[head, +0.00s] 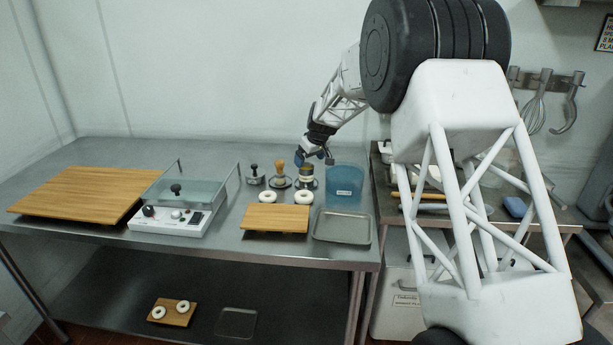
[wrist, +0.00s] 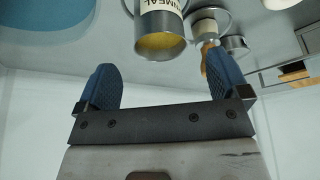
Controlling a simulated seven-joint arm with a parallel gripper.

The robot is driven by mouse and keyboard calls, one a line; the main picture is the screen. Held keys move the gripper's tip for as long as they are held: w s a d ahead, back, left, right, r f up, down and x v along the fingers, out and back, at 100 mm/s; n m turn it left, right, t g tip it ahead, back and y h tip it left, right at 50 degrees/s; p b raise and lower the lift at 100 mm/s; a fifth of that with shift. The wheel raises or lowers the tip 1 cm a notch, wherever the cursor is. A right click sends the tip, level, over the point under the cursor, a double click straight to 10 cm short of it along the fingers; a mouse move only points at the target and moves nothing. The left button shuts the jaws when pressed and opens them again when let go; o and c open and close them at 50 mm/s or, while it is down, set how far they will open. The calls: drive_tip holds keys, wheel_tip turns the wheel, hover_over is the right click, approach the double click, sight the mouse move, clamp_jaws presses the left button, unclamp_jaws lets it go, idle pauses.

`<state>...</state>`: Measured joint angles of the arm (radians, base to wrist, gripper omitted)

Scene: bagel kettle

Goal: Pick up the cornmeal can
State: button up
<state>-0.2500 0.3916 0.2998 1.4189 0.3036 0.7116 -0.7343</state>
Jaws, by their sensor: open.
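The cornmeal can (head: 306,178) stands upright on the steel table in the head view, left of the blue tub. In the wrist view the can (wrist: 160,37) is grey metal with a white label reading "MEAL" and a yellow fill showing at its open top. My gripper (head: 318,157) is just above and slightly right of the can. In the wrist view my gripper (wrist: 163,62) has its two blue fingers spread wide and nothing between them. The can's top lies ahead of the fingertips, within the gap's width, apart from both fingers.
A wooden-handled tool (head: 279,175) and a dark-knobbed tool (head: 253,175) stand left of the can. The blue tub (head: 345,183) is close on its right. Two bagels (head: 268,197) (head: 303,197) sit in front by a wooden board (head: 275,220). A metal tray (head: 342,228) lies front right.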

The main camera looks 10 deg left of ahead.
sight(307, 166)
drive_tip(key=shift+x, duration=0.85)
drive_tip(key=shift+x, duration=2.6)
drive_tip(key=shift+c, duration=0.4)
drive_tip(key=c, duration=1.1)
drive_tip(key=shift+r, duration=0.15)
